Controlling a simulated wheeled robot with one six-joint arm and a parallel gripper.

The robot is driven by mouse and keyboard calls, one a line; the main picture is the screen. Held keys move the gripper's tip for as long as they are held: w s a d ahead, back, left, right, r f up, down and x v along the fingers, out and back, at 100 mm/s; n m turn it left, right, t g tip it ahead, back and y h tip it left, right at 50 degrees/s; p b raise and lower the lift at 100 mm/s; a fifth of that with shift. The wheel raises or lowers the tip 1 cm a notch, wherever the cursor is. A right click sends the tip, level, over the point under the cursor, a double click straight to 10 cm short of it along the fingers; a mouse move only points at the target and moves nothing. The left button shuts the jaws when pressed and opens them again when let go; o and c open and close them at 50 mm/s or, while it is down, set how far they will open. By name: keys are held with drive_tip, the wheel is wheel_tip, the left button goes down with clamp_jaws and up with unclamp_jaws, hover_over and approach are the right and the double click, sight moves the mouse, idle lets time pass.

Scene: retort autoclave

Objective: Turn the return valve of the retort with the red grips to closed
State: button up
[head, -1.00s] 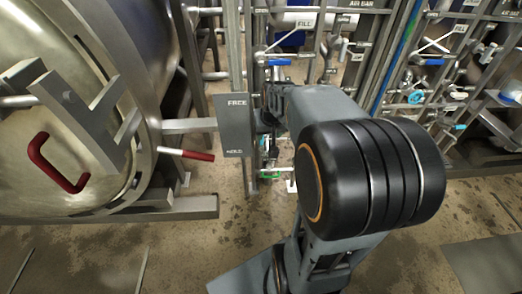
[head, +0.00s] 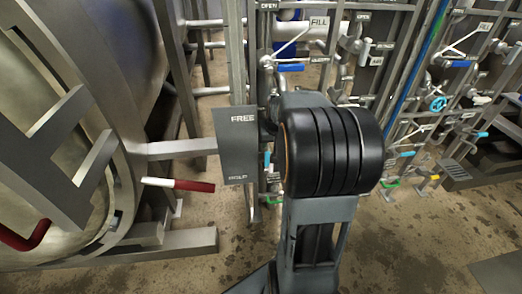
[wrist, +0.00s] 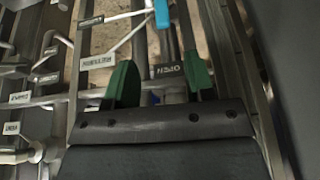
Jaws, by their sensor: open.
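The retort with the red grips (head: 22,238) stands at the left of the head view, its door partly cut off. Beside it, the valve rack shows a cyan handle (head: 267,160), partly hidden by my arm. In the head view my arm hides the gripper.
A grey FREE/HOLD plate (head: 237,145) and a red-tipped lever (head: 190,185) stick out beside the retort. A FILL valve with a blue lever (head: 291,68) is higher on the rack. Open floor lies in front.

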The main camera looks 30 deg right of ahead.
sight(268, 152)
drive_tip(key=b+x, duration=0.1)
drive_tip(key=x, duration=0.3)
drive_tip(key=b+x, duration=0.2)
drive_tip(key=x, duration=0.3)
drive_tip(key=w+b+x, duration=0.1)
drive_tip(key=b+x, duration=0.1)
drive_tip(key=x, duration=0.3)
drive_tip(key=shift+d+r, duration=0.1)
clamp_jaws()
